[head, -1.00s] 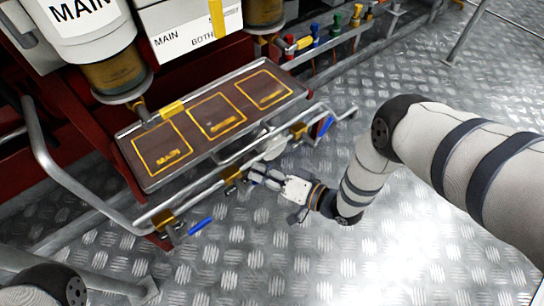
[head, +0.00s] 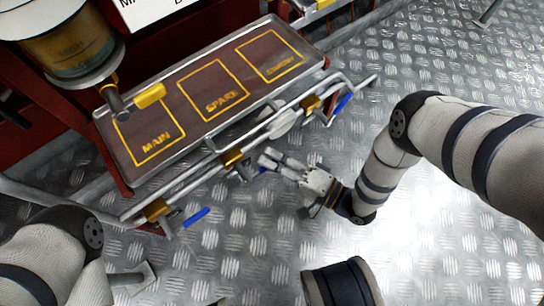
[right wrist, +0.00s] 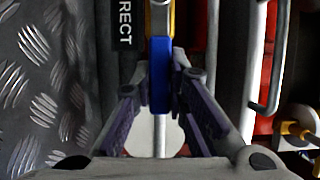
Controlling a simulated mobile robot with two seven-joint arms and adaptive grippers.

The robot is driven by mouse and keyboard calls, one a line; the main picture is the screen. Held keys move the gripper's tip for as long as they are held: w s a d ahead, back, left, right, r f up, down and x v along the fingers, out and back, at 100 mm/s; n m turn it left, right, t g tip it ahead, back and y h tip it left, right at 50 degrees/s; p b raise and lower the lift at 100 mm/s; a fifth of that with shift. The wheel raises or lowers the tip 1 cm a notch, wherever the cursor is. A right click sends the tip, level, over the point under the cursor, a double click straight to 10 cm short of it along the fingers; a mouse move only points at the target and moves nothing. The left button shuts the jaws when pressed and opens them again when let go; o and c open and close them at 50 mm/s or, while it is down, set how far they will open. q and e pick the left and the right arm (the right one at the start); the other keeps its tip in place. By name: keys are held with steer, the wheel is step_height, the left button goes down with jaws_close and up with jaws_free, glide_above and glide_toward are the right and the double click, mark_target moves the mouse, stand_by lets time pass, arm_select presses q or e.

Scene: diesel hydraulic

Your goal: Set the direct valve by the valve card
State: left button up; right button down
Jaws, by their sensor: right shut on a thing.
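The direct valve (head: 232,158) is the middle brass valve on the pipe along the front of the tray. Its blue handle (right wrist: 159,80) shows in the right wrist view, beside a dark label (right wrist: 124,25) reading "RECT", cut off at the top. My right gripper (right wrist: 160,85) has a finger on each side of this handle and is shut on it. In the head view the right gripper (head: 266,160) hides most of the handle. A white card (head: 155,10) at the top is cut off, with only parts of letters showing. My left gripper is out of view.
A tray (head: 118,155) has panels marked MAIN, SPARE and one blurred word. Similar valves with blue handles sit at the left (head: 195,217) and right (head: 343,103). A white disc (head: 283,122) is near the pipe. A rail guards the left; the metal floor (head: 450,250) at right is clear.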

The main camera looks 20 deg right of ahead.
steer(key=shift+s+f, duration=0.1)
steer(key=shift+s, duration=0.05)
steer(key=c, duration=1.6)
jaws_free()
steer(key=shift+o, duration=0.2)
steer(key=v, duration=1.2)
